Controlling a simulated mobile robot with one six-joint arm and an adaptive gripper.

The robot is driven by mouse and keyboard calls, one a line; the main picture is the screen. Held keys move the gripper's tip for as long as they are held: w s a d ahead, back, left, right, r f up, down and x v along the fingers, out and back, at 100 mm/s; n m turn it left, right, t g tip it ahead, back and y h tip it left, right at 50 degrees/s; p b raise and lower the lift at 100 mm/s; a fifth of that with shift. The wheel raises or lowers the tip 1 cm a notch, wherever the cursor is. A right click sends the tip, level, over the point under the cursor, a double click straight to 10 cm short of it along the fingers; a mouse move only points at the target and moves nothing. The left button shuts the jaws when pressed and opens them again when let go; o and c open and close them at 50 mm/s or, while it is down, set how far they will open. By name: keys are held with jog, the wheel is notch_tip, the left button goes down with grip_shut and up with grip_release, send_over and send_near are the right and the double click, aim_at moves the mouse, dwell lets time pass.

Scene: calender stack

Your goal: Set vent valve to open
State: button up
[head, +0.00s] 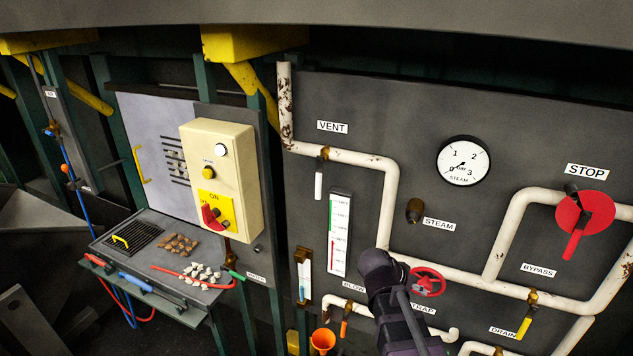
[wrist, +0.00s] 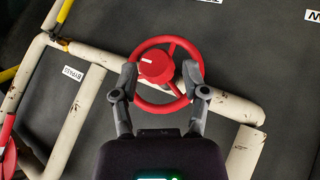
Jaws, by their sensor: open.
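The vent valve (head: 324,154) has a brass body on a white horizontal pipe, just under the VENT label (head: 332,127) in the head view. Its white lever (head: 319,186) hangs straight down, across the pipe's line. In the wrist view my gripper (wrist: 160,76) is open, its two fingers over opposite sides of a red handwheel (wrist: 167,44) with a red hub. I cannot tell whether they touch it. This wheel seems to be the red handwheel (head: 428,281) low on the panel in the head view. The vent valve is not seen in the wrist view.
My dark arm covers part of the lower panel. A tall white-faced indicator (head: 339,235) stands below the vent lever.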

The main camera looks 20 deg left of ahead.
jog(key=a+r+t+p, duration=0.25)
jog(key=a+r, duration=0.25)
jog(key=a, duration=0.3)
jog(key=a+r+t+p, duration=0.1)
jog(key=a+r+t, duration=0.35)
jog(key=a, duration=0.35)
jog(key=t+y+p, duration=0.2)
jog(key=t+p, duration=0.1)
jog(key=t, duration=0.2)
send_near(318, 200)
notch_tip(318, 200, up, 3)
jog(key=s+a, duration=0.1)
jog(key=s, duration=0.2)
jog(key=shift+w+a+r+m, duration=0.1)
jog(key=shift+a+r+m, duration=0.1)
jog(key=shift+m, duration=0.1)
jog(key=shift+w, duration=0.1)
jog(key=x, duration=1.3)
jog(key=shift+w+d, duration=0.15)
jog(key=shift+w, duration=0.2)
